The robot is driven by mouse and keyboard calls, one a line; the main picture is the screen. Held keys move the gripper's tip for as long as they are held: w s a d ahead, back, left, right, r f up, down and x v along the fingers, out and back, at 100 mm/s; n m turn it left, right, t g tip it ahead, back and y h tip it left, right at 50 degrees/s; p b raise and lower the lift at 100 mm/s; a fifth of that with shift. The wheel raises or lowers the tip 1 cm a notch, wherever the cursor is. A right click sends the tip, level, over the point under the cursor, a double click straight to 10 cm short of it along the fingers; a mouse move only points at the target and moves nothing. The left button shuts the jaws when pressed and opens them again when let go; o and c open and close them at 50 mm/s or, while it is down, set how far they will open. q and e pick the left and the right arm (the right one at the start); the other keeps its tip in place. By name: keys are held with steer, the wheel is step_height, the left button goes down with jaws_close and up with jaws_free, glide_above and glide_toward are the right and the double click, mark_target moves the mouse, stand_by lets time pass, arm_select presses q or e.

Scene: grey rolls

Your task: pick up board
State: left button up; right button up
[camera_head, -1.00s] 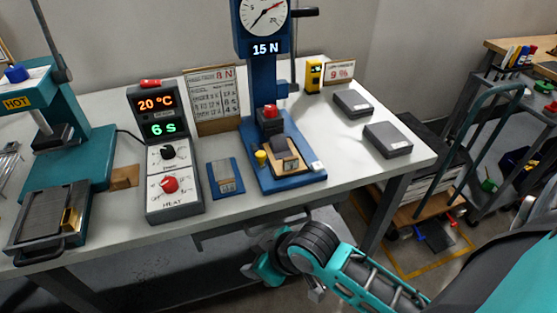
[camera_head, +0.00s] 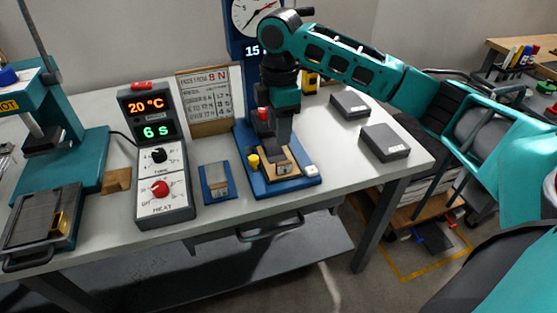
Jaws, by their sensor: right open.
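A small tan board (camera_head: 289,167) lies on the blue base (camera_head: 300,185) of the force gauge stand, with a dark piece on its upper part. My right gripper (camera_head: 282,143) points down just above and behind the board, in front of the stand's column. It is open, and its fingers are small and partly merge with the dark parts there, so I cannot tell whether they touch anything. A yellow knob (camera_head: 253,161) sits at the left of the board. My left gripper is out of view.
A control box (camera_head: 160,155) reading 20 °C and 6 s stands left, beside a blue plate (camera_head: 218,182). A teal press (camera_head: 70,165) is at far left. Two grey boxes (camera_head: 350,104) (camera_head: 384,142) lie right. The table's front strip is clear.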

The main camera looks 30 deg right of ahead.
steer(key=b, duration=0.1)
glide_above(284, 162)
steer(key=f, duration=0.6)
steer(key=shift+s+a+f, duration=0.1)
steer(key=shift+a+f, duration=0.15)
steer(key=shift+a, duration=0.05)
steer(key=shift+d+f+b, duration=0.15)
steer(key=shift+f+b, duration=0.05)
steer(key=shift+f, duration=1.15)
steer(key=shift+d+f+b, duration=0.15)
steer(key=shift+f, duration=1.2)
steer(key=shift+c, duration=0.3)
jaws_close()
